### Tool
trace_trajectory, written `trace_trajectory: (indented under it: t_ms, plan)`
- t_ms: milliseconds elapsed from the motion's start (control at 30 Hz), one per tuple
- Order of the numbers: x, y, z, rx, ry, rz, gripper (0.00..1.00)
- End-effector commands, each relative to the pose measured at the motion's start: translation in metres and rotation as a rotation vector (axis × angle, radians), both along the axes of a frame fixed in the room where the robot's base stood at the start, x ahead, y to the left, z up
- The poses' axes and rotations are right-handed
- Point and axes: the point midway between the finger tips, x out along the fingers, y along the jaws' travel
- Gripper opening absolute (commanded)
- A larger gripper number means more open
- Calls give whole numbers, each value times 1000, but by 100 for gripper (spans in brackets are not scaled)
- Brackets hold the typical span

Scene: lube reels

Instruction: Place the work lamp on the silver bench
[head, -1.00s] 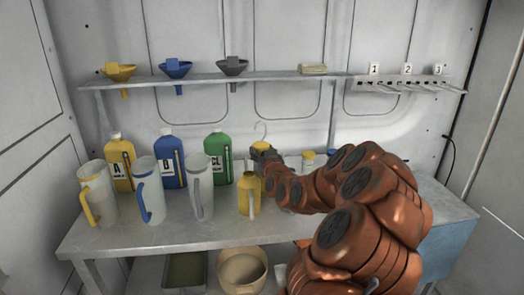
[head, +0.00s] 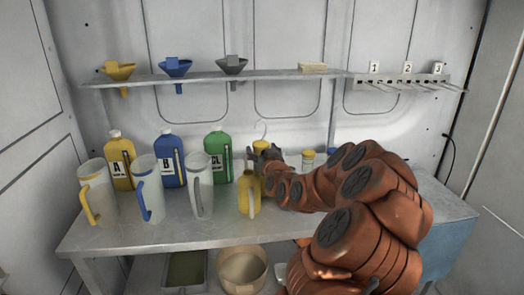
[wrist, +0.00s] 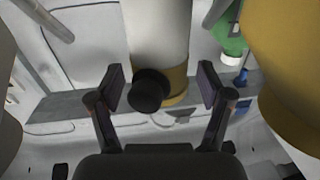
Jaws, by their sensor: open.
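The work lamp (head: 261,143), with a yellow top and a wire hook, is at the back of the silver bench (head: 180,242), behind the yellow jug. In the wrist view the lamp (wrist: 160,35) is a pale cylinder with a yellow band and a black knob. It lies between the fingers of my gripper (wrist: 165,90), with visible gaps on both sides. My gripper (head: 265,153) is open around the lamp. The lamp looks upright, but its base is hidden in the head view, so I cannot see its contact with the bench.
A yellow jug (head: 249,195) stands close in front of my gripper. Clear jugs (head: 199,187) and yellow, blue and green bottles (head: 218,155) stand to the left. Small jars (head: 308,160) are behind my arm. A shelf (head: 280,77) with funnels runs above. The bench's front strip is bare.

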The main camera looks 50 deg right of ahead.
Motion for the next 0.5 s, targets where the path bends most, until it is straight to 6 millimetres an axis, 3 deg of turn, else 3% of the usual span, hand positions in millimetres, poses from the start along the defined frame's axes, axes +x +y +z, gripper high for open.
trace_trajectory:
  t_ms: [500]
  plan:
    - [-56, 32, -2, -3, -3, -2, 78]
